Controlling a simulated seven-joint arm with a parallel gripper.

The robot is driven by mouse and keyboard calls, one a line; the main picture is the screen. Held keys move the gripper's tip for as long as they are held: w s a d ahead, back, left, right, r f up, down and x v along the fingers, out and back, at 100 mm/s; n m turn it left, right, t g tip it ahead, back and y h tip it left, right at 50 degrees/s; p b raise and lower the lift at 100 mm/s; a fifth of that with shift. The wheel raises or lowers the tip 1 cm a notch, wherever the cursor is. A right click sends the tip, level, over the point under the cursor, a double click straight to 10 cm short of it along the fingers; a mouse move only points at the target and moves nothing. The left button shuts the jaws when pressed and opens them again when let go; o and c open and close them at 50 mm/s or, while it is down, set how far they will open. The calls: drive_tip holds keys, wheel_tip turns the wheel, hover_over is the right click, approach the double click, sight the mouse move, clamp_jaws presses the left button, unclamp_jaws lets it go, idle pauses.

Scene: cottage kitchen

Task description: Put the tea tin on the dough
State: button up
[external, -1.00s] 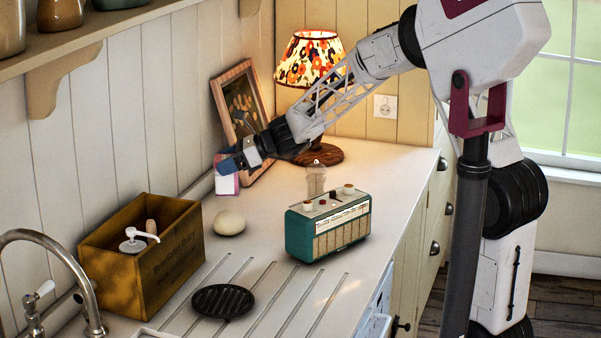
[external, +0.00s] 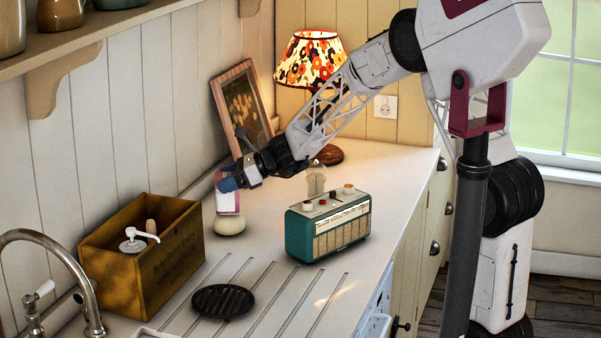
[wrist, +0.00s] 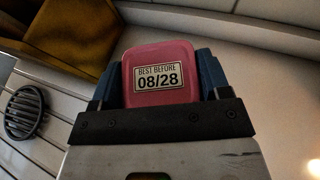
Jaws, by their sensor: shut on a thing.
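The tea tin (external: 228,203), pink and white, is upright in my gripper (external: 230,183). In the wrist view its pink end (wrist: 160,58) with a "BEST BEFORE 08/28" label sits between the two blue fingers. The dough (external: 229,225), a pale rounded lump, lies on the counter. In the external view the tin's bottom edge meets the dough's top and overlaps it slightly. I cannot tell whether they touch or the tin hangs just above. The dough is hidden behind the tin in the wrist view.
A wooden crate (external: 172,262) with a white pump bottle stands left of the dough. A teal radio (external: 328,232) and a clear shaker (external: 316,180) stand to the right. A black round trivet (external: 223,301) lies in front. A picture frame (external: 243,108) leans behind.

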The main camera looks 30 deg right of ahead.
drive_tip(key=o, duration=1.1)
drive_tip(key=shift+f, duration=0.15)
drive_tip(key=shift+c, duration=0.2)
drive_tip(key=shift+r, duration=0.2)
drive_tip(key=v, duration=1.2)
drive_tip(key=shift+s, duration=0.1)
